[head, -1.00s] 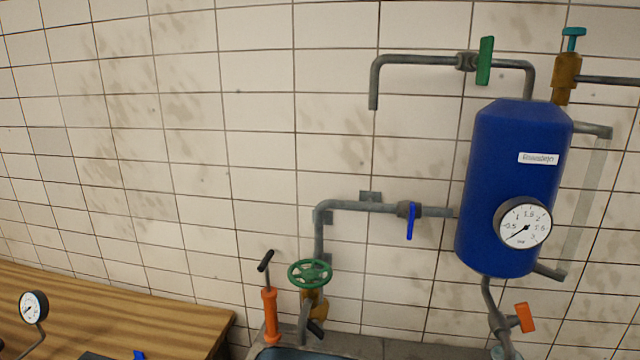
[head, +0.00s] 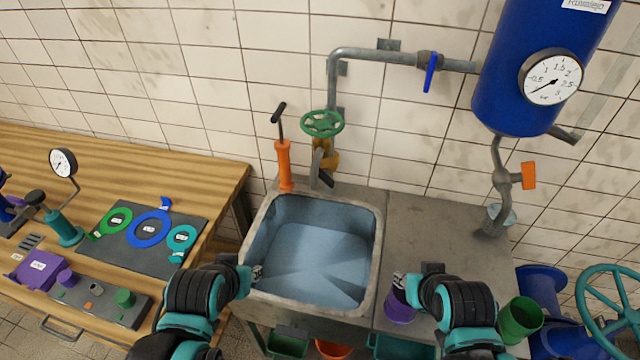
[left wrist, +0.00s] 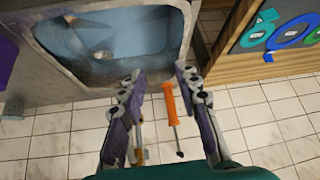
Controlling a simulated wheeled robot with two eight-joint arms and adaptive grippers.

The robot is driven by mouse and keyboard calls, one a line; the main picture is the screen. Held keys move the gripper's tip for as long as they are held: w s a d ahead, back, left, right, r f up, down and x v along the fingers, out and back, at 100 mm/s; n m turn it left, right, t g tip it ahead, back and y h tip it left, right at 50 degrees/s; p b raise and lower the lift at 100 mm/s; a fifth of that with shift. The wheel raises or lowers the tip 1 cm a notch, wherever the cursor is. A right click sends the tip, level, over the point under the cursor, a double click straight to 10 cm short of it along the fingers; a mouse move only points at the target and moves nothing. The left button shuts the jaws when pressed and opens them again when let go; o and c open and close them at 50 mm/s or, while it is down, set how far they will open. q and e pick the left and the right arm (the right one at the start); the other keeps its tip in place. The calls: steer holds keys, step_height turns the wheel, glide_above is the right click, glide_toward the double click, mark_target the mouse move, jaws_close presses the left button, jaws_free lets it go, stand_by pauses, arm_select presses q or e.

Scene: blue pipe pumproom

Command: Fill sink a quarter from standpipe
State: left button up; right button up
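The sink (head: 375,235) has a grey rim and a bluish basin; I cannot tell whether water is in it. It also shows in the left wrist view (left wrist: 180,50). Behind it stands the standpipe (head: 333,75) with a green handwheel (head: 322,123) and a brass valve body (head: 329,160). A blue lever (head: 430,72) on the pipe hangs down, across the pipe. No stream shows at the outlet. My left gripper (head: 256,274), at the sink's front-left rim, is open and empty in the left wrist view (left wrist: 160,95). My right gripper (head: 414,280) is right of the sink; its fingers are unclear.
A purple cup (head: 398,308) is beside my right gripper. An orange hand pump (head: 284,165) stands behind the sink. The blue tank (head: 510,75) with a gauge (head: 552,78) hangs at right. A wooden bench (head: 200,165) with tools is left. The counter (head: 425,220) is mostly clear.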

arm_select(q)
steer(key=w+r+m+t+y+p, duration=0.1)
steer(key=w+r+m+y+p, duration=0.3)
steer(key=w, duration=0.5)
steer(key=m+t+h+p, duration=0.1)
steer(key=m+t+p, duration=0.3)
steer(key=m+t, duration=0.65)
glide_toward(326, 136)
steer(key=w+r+m+g, duration=0.1)
steer(key=w+g, duration=0.1)
steer(key=w, duration=0.1)
steer(key=x, duration=0.4)
steer(key=b+x, duration=0.1)
steer(key=x, duration=0.2)
steer(key=shift+w+a+r, duration=0.2)
steer(key=shift+w+a, duration=0.05)
steer(key=shift+w, duration=0.1)
jaws_close()
